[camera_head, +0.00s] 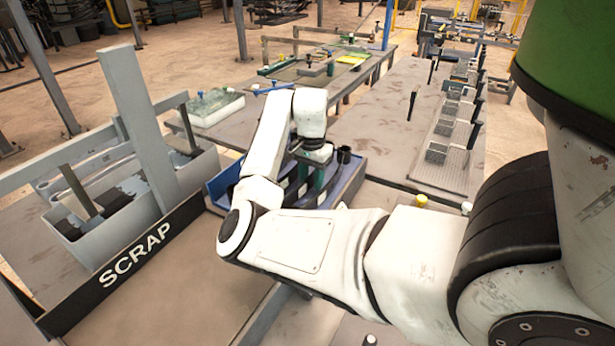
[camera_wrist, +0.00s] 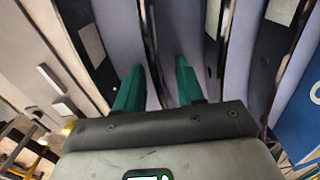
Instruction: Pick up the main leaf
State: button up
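Several dark curved leaf springs lie in a blue tray (camera_head: 222,184) beneath my gripper. I cannot tell which one is the main leaf. My gripper (camera_wrist: 158,75) has two green fingers, held apart, pointing down over the tray. A thin dark strip (camera_wrist: 150,40) runs between the fingertips; I cannot tell whether they touch it. In the head view my gripper (camera_head: 318,183) is partly hidden by my arm.
A grey bin with a SCRAP sign (camera_head: 135,254) stands left of the tray. A bench with wire baskets (camera_head: 436,152) stands to the right.

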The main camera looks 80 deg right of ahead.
grip_shut()
jog(key=shift+r, duration=0.15)
dwell(0.4)
